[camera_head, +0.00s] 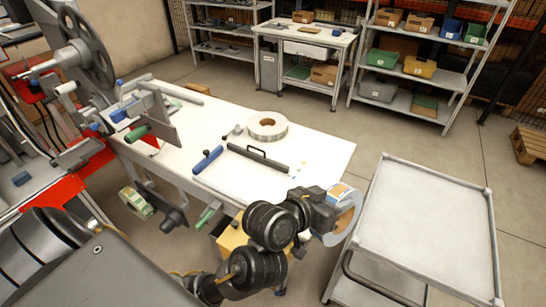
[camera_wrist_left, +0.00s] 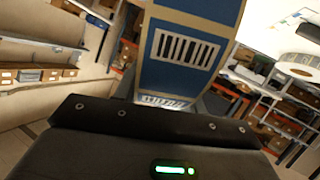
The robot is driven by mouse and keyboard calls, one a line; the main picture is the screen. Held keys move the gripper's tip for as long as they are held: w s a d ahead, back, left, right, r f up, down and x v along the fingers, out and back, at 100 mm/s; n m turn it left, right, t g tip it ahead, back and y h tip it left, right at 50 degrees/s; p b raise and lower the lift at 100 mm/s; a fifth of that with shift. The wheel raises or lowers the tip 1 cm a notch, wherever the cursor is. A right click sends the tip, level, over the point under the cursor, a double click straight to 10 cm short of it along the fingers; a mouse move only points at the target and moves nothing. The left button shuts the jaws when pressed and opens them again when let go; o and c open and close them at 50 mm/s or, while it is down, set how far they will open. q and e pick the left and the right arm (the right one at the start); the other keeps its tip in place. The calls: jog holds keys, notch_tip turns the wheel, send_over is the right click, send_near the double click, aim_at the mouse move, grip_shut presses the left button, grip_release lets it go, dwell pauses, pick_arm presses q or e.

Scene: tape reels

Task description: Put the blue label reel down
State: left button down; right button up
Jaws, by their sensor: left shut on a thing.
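The blue label reel (camera_head: 347,213) is held up off the floor between the white table and the grey cart. My left gripper (camera_head: 328,206) is shut on it, and the gripper partly hides the reel in the head view. In the left wrist view the reel (camera_wrist_left: 186,48) fills the upper middle, with blue labels, a white barcode and tan edges. The dark body of the gripper lies below it, and the fingertips are hard to make out. My right gripper is not in view.
A grey cart (camera_head: 425,212) with an empty top stands to the right of the reel. The white table (camera_head: 310,150) holds a white reel (camera_head: 267,126), a dark bar with a handle (camera_head: 258,158) and a blue-handled roller (camera_head: 208,159). Shelves (camera_head: 425,65) stand behind.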

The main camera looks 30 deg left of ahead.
pick_arm(q)
jog(key=w+a+r+n+t+y, duration=0.15)
jog(key=w+a+y, duration=0.25)
jog(key=a, duration=0.7)
jog(key=s+a+f+n+y, duration=0.1)
jog(key=a+n+y, duration=0.15)
jog(key=a, duration=0.55)
jog(key=s+a+f+n+y, duration=0.1)
jog(key=s+a+f+y, duration=0.15)
jog(key=a, duration=0.55)
jog(key=w+a+f+p, duration=0.2)
jog(key=w+a+f, duration=0.1)
jog(key=w, duration=0.3)
jog(key=w+a+f+p, duration=0.1)
jog(key=w+a+f, duration=0.2)
jog(key=w+f, duration=0.3)
jog(key=shift+w+a+p, duration=0.25)
jog(key=shift+w+p, duration=0.1)
jog(key=shift+w, duration=0.1)
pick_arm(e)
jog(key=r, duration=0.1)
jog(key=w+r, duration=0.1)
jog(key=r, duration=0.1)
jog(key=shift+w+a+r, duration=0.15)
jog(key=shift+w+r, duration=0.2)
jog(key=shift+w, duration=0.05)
